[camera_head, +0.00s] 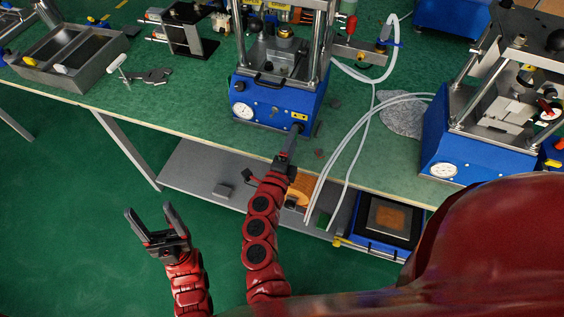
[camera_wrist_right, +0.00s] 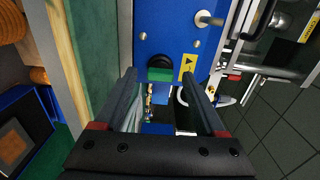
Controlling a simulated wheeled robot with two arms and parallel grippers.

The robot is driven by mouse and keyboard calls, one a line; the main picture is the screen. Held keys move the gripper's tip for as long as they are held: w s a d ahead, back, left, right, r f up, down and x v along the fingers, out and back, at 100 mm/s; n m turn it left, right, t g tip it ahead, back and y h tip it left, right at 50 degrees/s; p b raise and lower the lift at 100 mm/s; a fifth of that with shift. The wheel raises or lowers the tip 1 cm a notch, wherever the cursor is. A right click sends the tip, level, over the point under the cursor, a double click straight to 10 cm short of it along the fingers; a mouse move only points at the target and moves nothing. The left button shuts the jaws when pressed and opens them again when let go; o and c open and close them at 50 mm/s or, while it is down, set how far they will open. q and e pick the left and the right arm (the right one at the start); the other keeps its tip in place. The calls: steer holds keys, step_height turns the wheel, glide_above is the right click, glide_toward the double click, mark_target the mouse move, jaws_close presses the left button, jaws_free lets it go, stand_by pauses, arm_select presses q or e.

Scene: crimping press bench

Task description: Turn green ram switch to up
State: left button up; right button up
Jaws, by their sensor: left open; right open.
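The blue press (camera_head: 275,100) stands near the table's front edge, with a gauge (camera_head: 243,111) on its front. In the right wrist view, a green piece (camera_wrist_right: 160,75) with a round black part (camera_wrist_right: 159,62) sits on the blue panel, beside a yellow warning label (camera_wrist_right: 187,66). I take it for the ram switch; which way it points I cannot tell. My right gripper (camera_head: 294,134) is at the lower right of the press front, and its open fingers (camera_wrist_right: 159,78) point at the green piece, one on each side. My left gripper (camera_head: 151,217) is open and empty, away from the table.
A second blue press (camera_head: 470,145) stands at the right. White hoses (camera_head: 349,120) run between the presses and down past the table edge. A grey shelf (camera_head: 205,172) lies below the table. A metal tray (camera_head: 78,55) is at the far left. The front left tabletop is mostly clear.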

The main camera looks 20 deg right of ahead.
steer(key=v, duration=1.6)
steer(key=shift+b, duration=0.45)
steer(key=shift+s, duration=0.15)
